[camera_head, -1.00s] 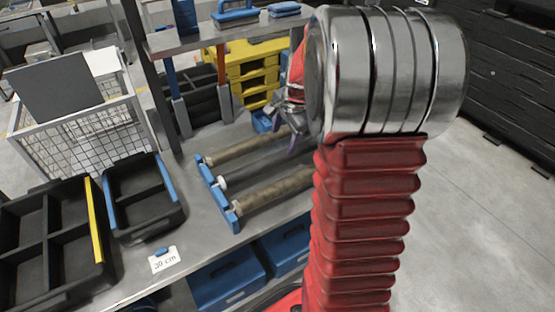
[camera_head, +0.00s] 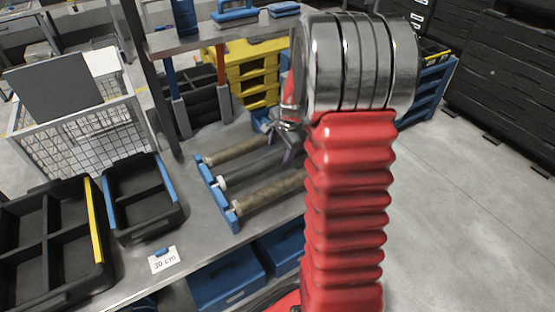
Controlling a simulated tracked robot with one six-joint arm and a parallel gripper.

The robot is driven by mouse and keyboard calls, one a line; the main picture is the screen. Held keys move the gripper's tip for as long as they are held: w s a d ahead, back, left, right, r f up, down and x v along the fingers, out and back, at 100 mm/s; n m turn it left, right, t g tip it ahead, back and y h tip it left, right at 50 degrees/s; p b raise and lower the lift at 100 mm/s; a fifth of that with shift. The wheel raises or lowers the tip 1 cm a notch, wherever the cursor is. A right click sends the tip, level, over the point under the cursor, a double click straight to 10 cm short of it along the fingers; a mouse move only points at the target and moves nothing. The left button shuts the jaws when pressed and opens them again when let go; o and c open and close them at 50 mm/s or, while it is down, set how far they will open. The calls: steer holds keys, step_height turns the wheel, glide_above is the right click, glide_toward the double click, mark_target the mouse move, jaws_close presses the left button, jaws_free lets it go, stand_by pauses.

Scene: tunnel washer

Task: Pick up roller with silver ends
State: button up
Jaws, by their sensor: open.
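A blue rack (camera_head: 217,195) on the metal bench holds three rollers side by side. The middle roller (camera_head: 258,166) is dark grey with a pale, silvery end showing at the left. A brown roller (camera_head: 236,152) lies behind it and another brown roller (camera_head: 268,192) lies in front. My gripper (camera_head: 277,142) is open, above or beside the far right part of the rollers. My arm hides the rollers' right ends and part of the gripper. I cannot tell how high the gripper is above the middle roller, or whether it touches it.
A black divided tray (camera_head: 140,205) and a larger black bin (camera_head: 45,240) stand left on the bench. A shelf (camera_head: 200,38) with blue items overhangs behind. A wire basket (camera_head: 90,140) stands at the left. Open floor (camera_head: 470,210) lies to the right.

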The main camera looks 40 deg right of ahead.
mark_target(278, 155)
steer(key=shift+x, duration=2.35)
steer(key=shift+c, duration=0.6)
jaws_close()
steer(key=shift+d, duration=0.1)
